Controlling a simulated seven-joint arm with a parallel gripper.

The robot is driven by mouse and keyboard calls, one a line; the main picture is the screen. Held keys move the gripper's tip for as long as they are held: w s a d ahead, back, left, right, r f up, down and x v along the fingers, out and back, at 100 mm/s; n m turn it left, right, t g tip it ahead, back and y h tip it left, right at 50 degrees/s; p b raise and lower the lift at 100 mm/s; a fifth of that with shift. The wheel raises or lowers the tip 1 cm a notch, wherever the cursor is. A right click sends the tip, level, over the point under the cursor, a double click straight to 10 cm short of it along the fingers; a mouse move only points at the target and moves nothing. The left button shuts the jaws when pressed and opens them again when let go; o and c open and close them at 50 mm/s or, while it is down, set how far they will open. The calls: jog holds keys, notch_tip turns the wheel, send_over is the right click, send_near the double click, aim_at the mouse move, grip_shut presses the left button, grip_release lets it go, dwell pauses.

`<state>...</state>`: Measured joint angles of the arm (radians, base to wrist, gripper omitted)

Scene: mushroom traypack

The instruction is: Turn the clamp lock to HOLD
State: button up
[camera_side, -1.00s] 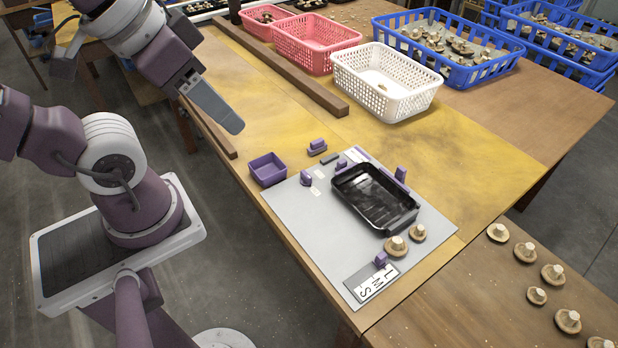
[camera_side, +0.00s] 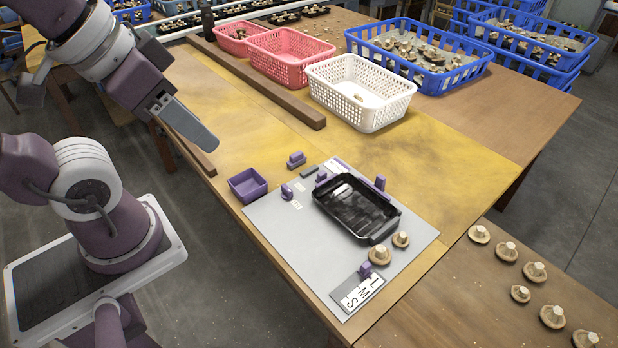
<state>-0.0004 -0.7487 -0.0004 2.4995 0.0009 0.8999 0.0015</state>
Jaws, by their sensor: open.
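A small purple knob (camera_side: 287,191) stands on the left of the grey board (camera_side: 290,250), beside small pale labels (camera_side: 297,204) too small to read. It may be the clamp lock; its setting cannot be made out. A black tray (camera_side: 355,207) lies on the board, with a purple block (camera_side: 380,183) at its far edge and another small purple piece (camera_side: 322,176) at its far left corner. My gripper (camera_side: 212,142) is open, above the yellow table area, up and left of the board, apart from everything. Its fingers overlap in this view.
A purple bin (camera_side: 248,185) sits at the board's left edge, with a purple-topped piece (camera_side: 297,160) behind. Two mushrooms (camera_side: 379,254) stand near the tray's front, by a size card (camera_side: 357,292). White (camera_side: 361,92), pink and blue crates stand farther back.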

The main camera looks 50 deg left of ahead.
jog(key=w+a+f+m+g+y, duration=0.2)
jog(key=w+a+m, duration=0.2)
jog(key=w, duration=0.4)
jog(key=m+g+h, duration=0.2)
jog(key=m+g, duration=0.2)
jog(key=m, duration=0.9)
send_over(287, 187)
notch_tip(287, 187, down, 25)
jog(key=shift+m, duration=0.5)
notch_tip(287, 187, down, 10)
jog(key=shift+s+r, duration=0.1)
grip_shut()
